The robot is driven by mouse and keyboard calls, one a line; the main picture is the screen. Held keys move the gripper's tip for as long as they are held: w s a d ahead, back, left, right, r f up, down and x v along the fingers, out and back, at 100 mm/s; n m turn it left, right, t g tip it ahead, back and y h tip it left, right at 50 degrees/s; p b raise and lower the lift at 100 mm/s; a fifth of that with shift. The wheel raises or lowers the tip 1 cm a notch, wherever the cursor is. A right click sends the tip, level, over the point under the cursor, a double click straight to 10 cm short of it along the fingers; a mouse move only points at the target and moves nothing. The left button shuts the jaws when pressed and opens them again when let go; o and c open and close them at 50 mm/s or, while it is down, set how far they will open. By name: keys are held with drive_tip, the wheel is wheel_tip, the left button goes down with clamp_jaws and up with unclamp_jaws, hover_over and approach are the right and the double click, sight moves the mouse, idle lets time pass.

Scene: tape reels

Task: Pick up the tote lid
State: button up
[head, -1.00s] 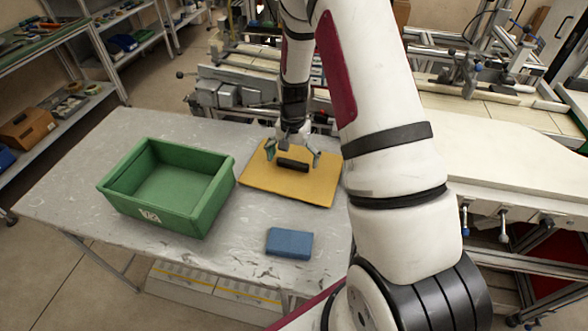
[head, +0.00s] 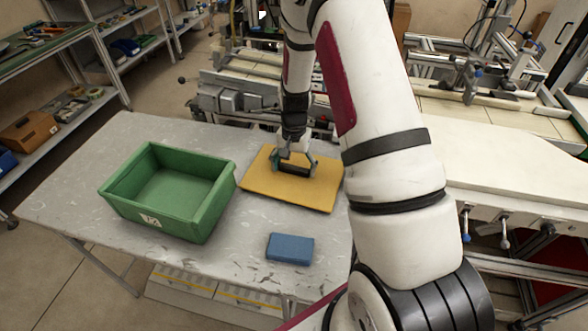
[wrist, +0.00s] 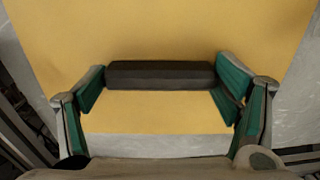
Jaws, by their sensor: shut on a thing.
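The tote lid (head: 262,186) is a flat yellow panel with a dark bar handle (head: 295,169) on its middle. It lies on or just above the grey table, right of the green tote; I cannot tell if there is a gap. My gripper (head: 294,166) is over the lid and shut on the handle. In the wrist view the lid (wrist: 160,30) fills most of the picture. There the handle (wrist: 160,75) spans between the green-padded fingers of my gripper (wrist: 160,88), one at each end.
An open green tote (head: 172,222) stands on the left of the table (head: 75,190), looking empty. A blue block (head: 290,248) lies near the front edge. The table between tote and block is clear. Conveyor equipment (head: 235,95) stands behind the table.

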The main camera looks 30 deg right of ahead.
drive_tip(key=shift+r, duration=0.15)
drive_tip(key=shift+r+p, duration=0.45)
drive_tip(key=shift+r, duration=0.5)
